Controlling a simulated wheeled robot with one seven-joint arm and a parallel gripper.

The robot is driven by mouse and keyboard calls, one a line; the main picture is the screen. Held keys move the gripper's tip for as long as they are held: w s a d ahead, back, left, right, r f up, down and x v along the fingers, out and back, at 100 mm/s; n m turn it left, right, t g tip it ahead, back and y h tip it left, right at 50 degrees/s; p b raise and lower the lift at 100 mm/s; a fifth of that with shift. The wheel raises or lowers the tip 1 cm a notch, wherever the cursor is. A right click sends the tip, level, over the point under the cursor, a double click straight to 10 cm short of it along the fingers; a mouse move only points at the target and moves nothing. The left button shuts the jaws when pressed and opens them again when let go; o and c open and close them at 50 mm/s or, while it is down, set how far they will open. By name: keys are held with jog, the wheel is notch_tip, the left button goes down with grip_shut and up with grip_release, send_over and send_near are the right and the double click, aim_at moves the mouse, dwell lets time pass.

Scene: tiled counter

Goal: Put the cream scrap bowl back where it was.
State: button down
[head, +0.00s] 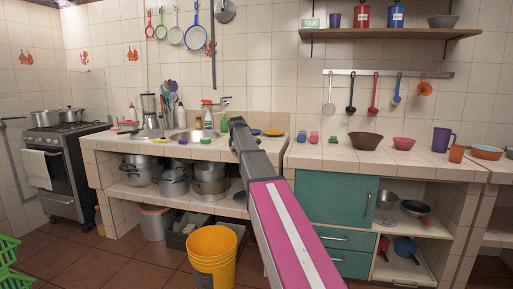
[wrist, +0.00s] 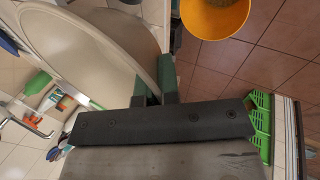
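The cream scrap bowl (wrist: 90,45) is large and round and fills the upper left of the wrist view. My gripper (wrist: 155,88) has its two dark green fingers on either side of the bowl's rim, shut on it. In the head view my arm reaches forward over the counter's front edge, with the wrist end near the sink area. I cannot make out the bowl or the fingers there.
A yellow bucket (head: 212,250) stands on the floor in front of the counter. The sink (head: 190,136) is left of my arm. Green crates (head: 10,262) are at far left.

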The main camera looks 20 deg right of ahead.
jog(key=w+d+r+n+y, duration=0.2)
jog(key=w+d+r+n, duration=0.1)
jog(key=w+r, duration=0.3)
jog(key=w+d+r+n+y, duration=0.1)
jog(key=w+d+r+n, duration=0.3)
jog(key=w, duration=0.5)
send_over(261, 147)
jog(key=f, duration=0.4)
jog(key=s+f, duration=0.1)
jog(key=f, duration=0.1)
jog(key=shift+f, duration=2.1)
jog(key=shift+f, duration=0.15)
jog(key=c, duration=1.4)
grip_release()
jog(key=shift+o, duration=0.2)
jog(key=v, duration=1.2)
